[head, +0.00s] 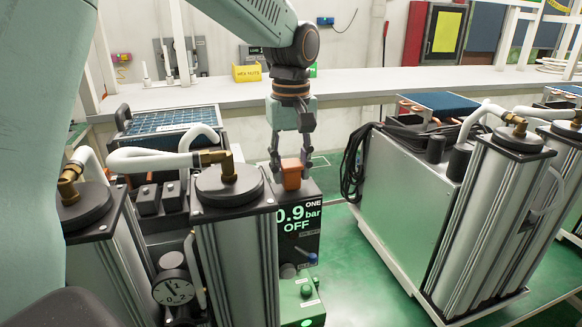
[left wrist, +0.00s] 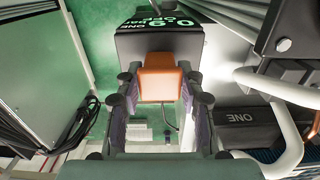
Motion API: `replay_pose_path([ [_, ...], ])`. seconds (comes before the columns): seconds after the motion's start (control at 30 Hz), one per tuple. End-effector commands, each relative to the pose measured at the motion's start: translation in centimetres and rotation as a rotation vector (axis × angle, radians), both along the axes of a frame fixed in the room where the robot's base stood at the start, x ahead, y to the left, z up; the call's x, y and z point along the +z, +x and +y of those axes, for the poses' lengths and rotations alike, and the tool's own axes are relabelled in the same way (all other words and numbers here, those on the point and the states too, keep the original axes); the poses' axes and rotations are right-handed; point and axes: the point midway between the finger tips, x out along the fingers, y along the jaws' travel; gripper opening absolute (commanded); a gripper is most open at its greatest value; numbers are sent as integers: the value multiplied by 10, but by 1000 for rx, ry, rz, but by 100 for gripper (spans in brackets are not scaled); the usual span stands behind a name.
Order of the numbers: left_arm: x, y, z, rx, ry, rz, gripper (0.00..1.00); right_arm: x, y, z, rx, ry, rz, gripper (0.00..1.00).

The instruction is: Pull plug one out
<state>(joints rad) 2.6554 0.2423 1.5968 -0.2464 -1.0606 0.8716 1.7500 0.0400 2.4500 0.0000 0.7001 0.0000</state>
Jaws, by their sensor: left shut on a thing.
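Plug one appears as an orange block (head: 291,178) at the top of the black unit (head: 300,222), whose display reads "ONE", "0.9 bar" and "OFF". My left gripper (head: 290,172) points down from above and is shut on the plug, a finger on each side. In the left wrist view the orange plug (left wrist: 158,78) sits between the fingers, against the black unit (left wrist: 160,38). I cannot tell whether the plug is still seated, as its lower end is hidden. My right gripper is not in view.
Silver sieve columns (head: 235,245) with white hoses and brass fittings stand left of the unit. A pressure gauge (head: 172,288) is low among them. A grey cabinet (head: 405,205) with black cables stands at right. Green floor (head: 345,265) is open between them.

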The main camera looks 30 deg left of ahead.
Motion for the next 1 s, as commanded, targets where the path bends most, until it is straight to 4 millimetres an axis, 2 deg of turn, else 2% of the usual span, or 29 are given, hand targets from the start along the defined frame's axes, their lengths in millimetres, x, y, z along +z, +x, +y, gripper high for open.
replay_pose_path([
  [1.0,19,1,0,1,0,-4,0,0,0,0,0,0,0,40],
])
